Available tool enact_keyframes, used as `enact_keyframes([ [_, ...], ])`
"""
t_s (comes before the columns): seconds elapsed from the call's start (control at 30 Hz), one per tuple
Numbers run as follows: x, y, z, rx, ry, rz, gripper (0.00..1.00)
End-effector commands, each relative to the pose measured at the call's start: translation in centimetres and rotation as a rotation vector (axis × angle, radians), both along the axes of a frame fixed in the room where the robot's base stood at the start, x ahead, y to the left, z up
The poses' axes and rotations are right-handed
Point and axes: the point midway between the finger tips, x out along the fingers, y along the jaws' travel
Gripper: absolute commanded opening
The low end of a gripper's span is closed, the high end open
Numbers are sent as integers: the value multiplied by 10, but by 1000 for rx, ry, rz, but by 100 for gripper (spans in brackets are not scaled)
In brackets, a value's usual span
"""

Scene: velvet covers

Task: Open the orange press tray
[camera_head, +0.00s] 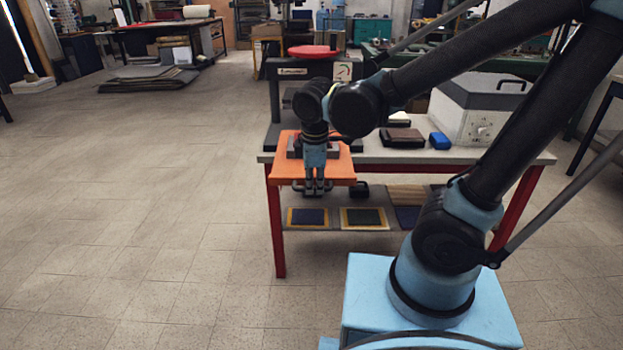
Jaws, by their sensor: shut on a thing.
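The orange press tray (284,170) sticks out past the front edge of the table at its left end, below the dark press (288,98) with a red round top (312,51). A grey block (337,150) lies on the tray, partly hidden behind my arm. My gripper (314,190) points down in front of the tray's front edge. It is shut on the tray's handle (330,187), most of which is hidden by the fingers.
The table (400,156) has red legs and a lower shelf with framed dark samples (308,217).

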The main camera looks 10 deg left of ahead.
Motion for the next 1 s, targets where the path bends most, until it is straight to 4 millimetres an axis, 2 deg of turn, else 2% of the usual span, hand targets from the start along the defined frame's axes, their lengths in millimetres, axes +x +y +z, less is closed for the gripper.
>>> enact_keyframes([
  [0.43,-1,-1,1,2,0,-6,0],
  [0.47,-1,-1,1,2,0,-6,14],
  [0.5,-1,-1,1,2,0,-6,23],
  [0.53,-1,-2,1,2,0,-6,30],
  [0.57,-1,-2,1,2,0,-7,31],
  [1.0,-2,-3,5,1,0,-7,31],
])
